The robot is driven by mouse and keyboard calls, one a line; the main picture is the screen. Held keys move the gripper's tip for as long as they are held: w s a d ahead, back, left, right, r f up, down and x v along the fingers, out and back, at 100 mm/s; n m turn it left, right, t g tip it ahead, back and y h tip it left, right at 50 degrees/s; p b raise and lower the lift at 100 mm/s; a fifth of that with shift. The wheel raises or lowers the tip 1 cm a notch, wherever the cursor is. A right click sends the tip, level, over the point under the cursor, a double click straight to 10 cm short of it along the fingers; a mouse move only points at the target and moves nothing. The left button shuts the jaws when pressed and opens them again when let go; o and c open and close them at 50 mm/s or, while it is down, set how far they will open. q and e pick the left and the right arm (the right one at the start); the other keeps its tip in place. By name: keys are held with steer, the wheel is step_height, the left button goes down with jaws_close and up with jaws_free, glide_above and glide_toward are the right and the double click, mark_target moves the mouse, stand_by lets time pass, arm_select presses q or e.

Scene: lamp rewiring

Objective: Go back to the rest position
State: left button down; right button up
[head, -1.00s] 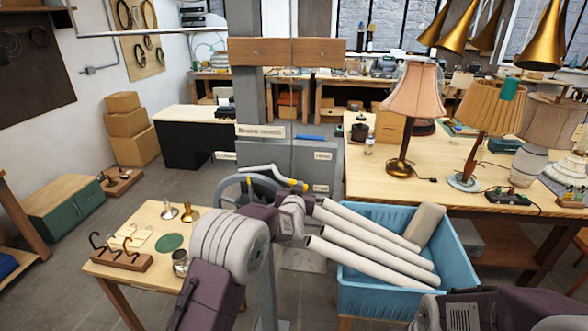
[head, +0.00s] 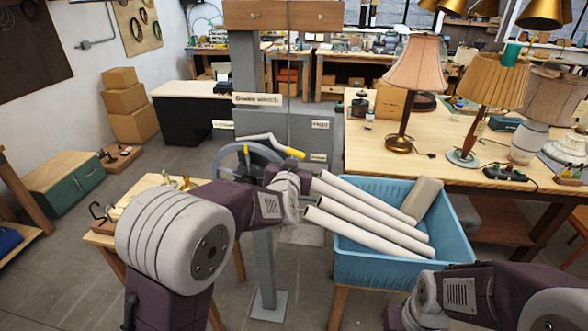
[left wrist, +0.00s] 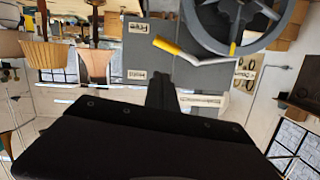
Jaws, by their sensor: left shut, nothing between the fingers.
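The wheel shows in the left wrist view (left wrist: 225,28) too, apart from the fingers. Part of my right arm shows at lower right; its gripper is out of view.
The blue crate (head: 385,268) holds several pale rolls (head: 370,228). A lamp table (head: 460,165) stands at the right. A small wooden table (head: 150,183) is partly behind my left arm. A grey post (head: 265,270) stands between. Bare floor (head: 60,270) lies at the left.

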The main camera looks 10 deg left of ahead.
arm_select(q)
steer(key=s+a+f+g+b, duration=0.2)
steer(key=s+a+f+b, duration=0.15)
steer(key=s+f, duration=0.35)
steer(key=s+a+f+g+b, duration=0.3)
steer(key=s+f+b, duration=0.15)
steer(key=f, duration=0.55)
steer(key=s+f+g, duration=0.4)
steer(key=s+f, duration=0.2)
steer(key=s, duration=0.5)
steer(key=s+f+n+g, duration=0.1)
steer(key=s+f+g, duration=0.4)
steer(key=s, duration=0.6)
step_height(320, 180, down, 2)
steer(key=shift+f+g+b, duration=0.25)
steer(key=shift+g+b, duration=0.05)
steer(key=shift+b, duration=0.05)
steer(key=shift+s, duration=0.15)
